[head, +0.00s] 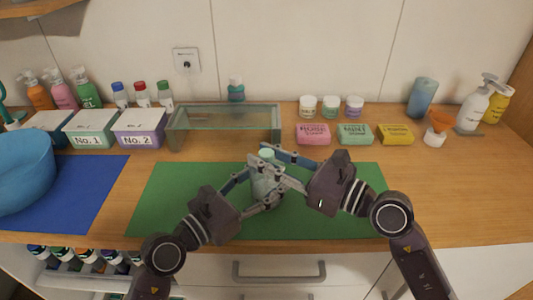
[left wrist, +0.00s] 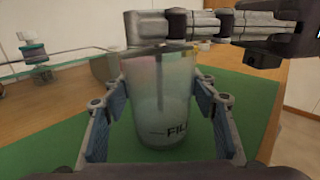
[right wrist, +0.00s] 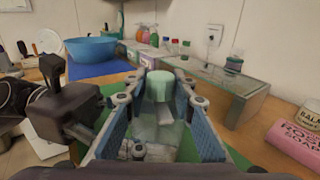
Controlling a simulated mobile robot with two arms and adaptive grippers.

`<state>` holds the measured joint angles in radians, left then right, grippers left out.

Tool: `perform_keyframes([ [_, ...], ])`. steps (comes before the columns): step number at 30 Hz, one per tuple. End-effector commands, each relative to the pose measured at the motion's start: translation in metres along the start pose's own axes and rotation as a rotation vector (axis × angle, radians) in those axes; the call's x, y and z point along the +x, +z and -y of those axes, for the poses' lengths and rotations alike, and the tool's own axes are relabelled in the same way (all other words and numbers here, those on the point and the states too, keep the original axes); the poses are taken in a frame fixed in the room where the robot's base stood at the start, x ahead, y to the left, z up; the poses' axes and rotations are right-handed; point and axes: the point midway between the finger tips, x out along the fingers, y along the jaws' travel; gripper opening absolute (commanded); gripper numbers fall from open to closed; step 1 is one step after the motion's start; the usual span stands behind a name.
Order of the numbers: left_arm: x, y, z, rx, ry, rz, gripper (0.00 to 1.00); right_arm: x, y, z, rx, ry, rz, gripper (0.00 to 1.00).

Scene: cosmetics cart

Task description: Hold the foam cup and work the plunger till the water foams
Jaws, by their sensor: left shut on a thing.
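The foam cup (left wrist: 160,105), clear with dark lettering, stands upright over the green mat (head: 160,205). In the left wrist view, the fingers of my left gripper (left wrist: 160,120) are on both sides of it, shut on it. A thin rod shows inside the cup. The pale green plunger knob (right wrist: 160,84) tops the cup and also shows in the head view (head: 267,153). My right gripper (head: 272,164) is at the cup's top, with its fingers apart on either side of the knob. I see no clear grip on the knob. The water level cannot be made out.
A glass-topped case (head: 225,118) stands behind the mat. Pink (head: 313,134), green and yellow soaps lie at the back right. A blue basin (head: 22,172) sits on a blue mat at left. The counter right of the green mat is clear.

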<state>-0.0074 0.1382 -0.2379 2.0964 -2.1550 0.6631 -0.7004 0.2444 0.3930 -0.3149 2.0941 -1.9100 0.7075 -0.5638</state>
Motion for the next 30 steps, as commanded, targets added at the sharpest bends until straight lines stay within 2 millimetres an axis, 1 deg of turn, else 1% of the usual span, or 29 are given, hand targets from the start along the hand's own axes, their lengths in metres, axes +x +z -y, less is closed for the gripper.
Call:
perform_keyframes([
  [1, 0.000, 0.000, 0.000, 0.000, 0.001, 0.000, 0.16, 0.000, 0.000, 0.000, 0.000, 0.000, -0.001, 0.32],
  [3, 0.000, 0.000, 0.000, 0.000, 0.001, 0.000, 0.16, 0.000, 0.000, 0.000, 0.000, 0.000, 0.000, 0.39],
  [4, 0.000, 0.000, 0.000, 0.000, 0.001, 0.000, 0.16, 0.000, 0.000, 0.000, 0.000, 0.000, 0.000, 0.40],
  [11, 0.000, 0.000, 0.000, 0.001, 0.000, 0.000, 0.16, 0.000, 0.001, 0.000, 0.000, -0.001, 0.001, 0.40],
  [14, 0.000, 0.000, 0.000, 0.001, 0.000, -0.001, 0.16, -0.004, 0.000, 0.000, 0.000, -0.001, 0.000, 0.40],
  [17, 0.000, 0.000, 0.000, 0.001, 0.000, -0.001, 0.16, -0.015, -0.001, 0.001, -0.002, -0.002, -0.002, 0.40],
  [20, 0.000, 0.000, 0.000, 0.001, 0.000, -0.001, 0.16, -0.035, -0.002, 0.001, -0.001, -0.003, -0.004, 0.40],
  [24, 0.000, 0.000, 0.000, 0.001, 0.000, -0.001, 0.16, -0.066, -0.002, 0.001, 0.000, -0.003, -0.006, 0.40],
  [27, 0.000, 0.000, 0.000, 0.001, 0.000, -0.001, 0.16, -0.086, -0.002, 0.000, 0.002, -0.002, -0.005, 0.40],
  [30, 0.000, 0.000, 0.000, 0.001, 0.000, -0.001, 0.16, -0.101, -0.001, 0.000, 0.001, -0.002, -0.003, 0.40],
])
